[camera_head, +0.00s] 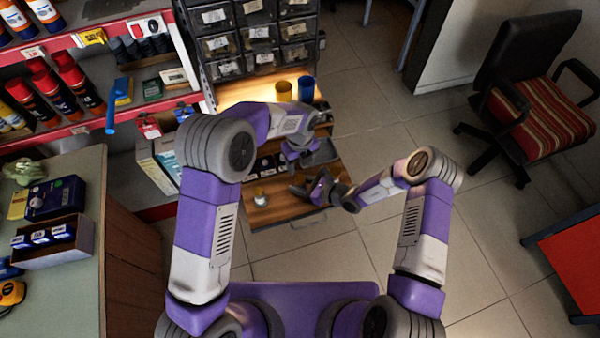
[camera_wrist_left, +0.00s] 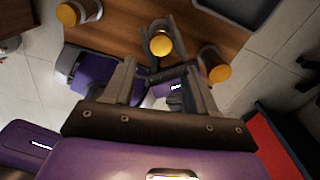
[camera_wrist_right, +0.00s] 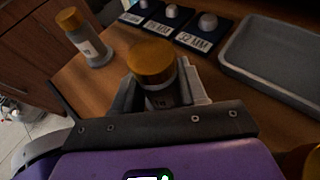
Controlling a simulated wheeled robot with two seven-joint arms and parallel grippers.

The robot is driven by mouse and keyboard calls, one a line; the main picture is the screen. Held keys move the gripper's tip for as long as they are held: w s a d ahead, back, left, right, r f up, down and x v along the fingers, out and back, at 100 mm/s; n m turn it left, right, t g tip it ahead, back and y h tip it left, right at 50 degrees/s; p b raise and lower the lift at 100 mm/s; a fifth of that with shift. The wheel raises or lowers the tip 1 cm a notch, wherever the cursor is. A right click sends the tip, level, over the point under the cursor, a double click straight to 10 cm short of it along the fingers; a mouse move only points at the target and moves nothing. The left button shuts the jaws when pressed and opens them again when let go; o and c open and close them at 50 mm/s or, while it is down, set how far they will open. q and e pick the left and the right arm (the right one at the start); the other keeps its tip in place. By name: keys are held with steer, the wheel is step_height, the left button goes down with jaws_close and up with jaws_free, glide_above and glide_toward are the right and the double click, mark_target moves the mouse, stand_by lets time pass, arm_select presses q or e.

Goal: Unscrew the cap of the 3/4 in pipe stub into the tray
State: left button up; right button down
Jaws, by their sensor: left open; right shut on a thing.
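My right gripper (camera_wrist_right: 157,85) is shut on a pipe stub (camera_wrist_right: 166,97) with a brass-coloured cap (camera_wrist_right: 150,62). The cap is on and the stub looks upright; its label is too small to read. In the left wrist view that cap (camera_wrist_left: 161,45) lies just beyond my open, empty left gripper (camera_wrist_left: 160,68), roughly between its fingers. In the head view the left gripper (camera_head: 303,158) is above the bench, close to the right gripper (camera_head: 312,190). The grey tray (camera_wrist_right: 233,52) is on the bench and looks empty; its edge also shows in the left wrist view (camera_wrist_left: 225,14).
Another capped stub (camera_wrist_right: 92,48) stands at the left of the bench, and a further capped one (camera_wrist_left: 213,65) shows in the left wrist view. Dark size-labelled blocks (camera_wrist_right: 158,29) sit beside the tray. Orange (camera_head: 283,91) and blue (camera_head: 307,88) cups stand at the back.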

mark_target(300, 178)
arm_select(q)
steer(key=shift+n, duration=1.1)
steer(key=shift+f, duration=0.1)
steer(key=shift+n, duration=0.3)
step_height(300, 178, down, 8)
steer(key=shift+r, duration=0.2)
